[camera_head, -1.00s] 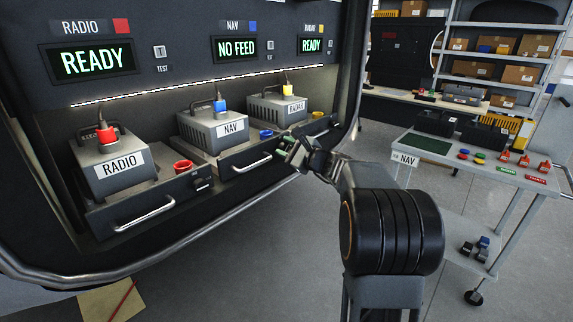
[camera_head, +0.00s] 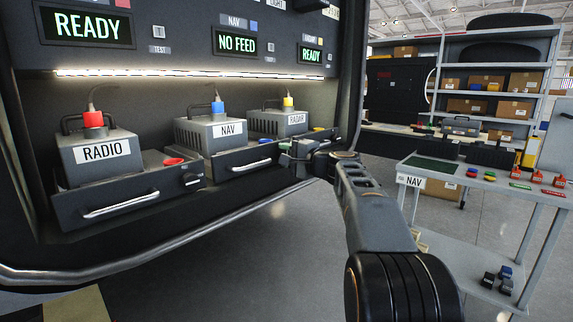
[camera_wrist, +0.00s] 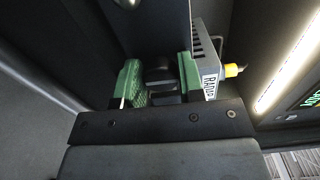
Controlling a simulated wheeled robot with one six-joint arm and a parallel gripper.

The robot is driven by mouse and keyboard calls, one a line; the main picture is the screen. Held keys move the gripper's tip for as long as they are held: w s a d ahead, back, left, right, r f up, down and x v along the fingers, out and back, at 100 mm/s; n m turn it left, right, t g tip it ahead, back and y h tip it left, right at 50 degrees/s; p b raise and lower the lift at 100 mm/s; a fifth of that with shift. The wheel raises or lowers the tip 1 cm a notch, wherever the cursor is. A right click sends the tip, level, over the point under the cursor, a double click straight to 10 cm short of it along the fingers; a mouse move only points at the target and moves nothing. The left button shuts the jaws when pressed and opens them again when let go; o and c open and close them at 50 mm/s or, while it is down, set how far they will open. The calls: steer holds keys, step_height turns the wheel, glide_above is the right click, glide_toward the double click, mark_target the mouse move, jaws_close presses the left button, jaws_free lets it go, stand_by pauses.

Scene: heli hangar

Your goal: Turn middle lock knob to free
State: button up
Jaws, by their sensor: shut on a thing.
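The middle unit is a grey box labelled NAV (camera_head: 196,136) on a dark drawer (camera_head: 215,170) with a silver handle, under a NO FEED screen (camera_head: 237,43). My gripper (camera_head: 288,157) is at the right end of this drawer's front. In the wrist view its two green fingers (camera_wrist: 161,82) are shut on a small black lock knob (camera_wrist: 158,75), one finger on each side. The knob's marking and turn angle cannot be read. In the head view my gripper hides the knob.
The RADIO box (camera_head: 98,152) is to the left and the RADAR box (camera_head: 277,122) to the right, both with READY screens. A metal rail (camera_head: 150,257) runs along the bay's lower edge. Open floor lies below.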

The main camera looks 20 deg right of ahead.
steer(key=shift+n+b, duration=0.3)
steer(key=shift+n, duration=0.1)
steer(key=o, duration=0.9)
steer(key=p+v, duration=0.1)
steer(key=v, duration=1.2)
steer(key=shift+s, duration=0.35)
steer(key=shift+r, duration=0.1)
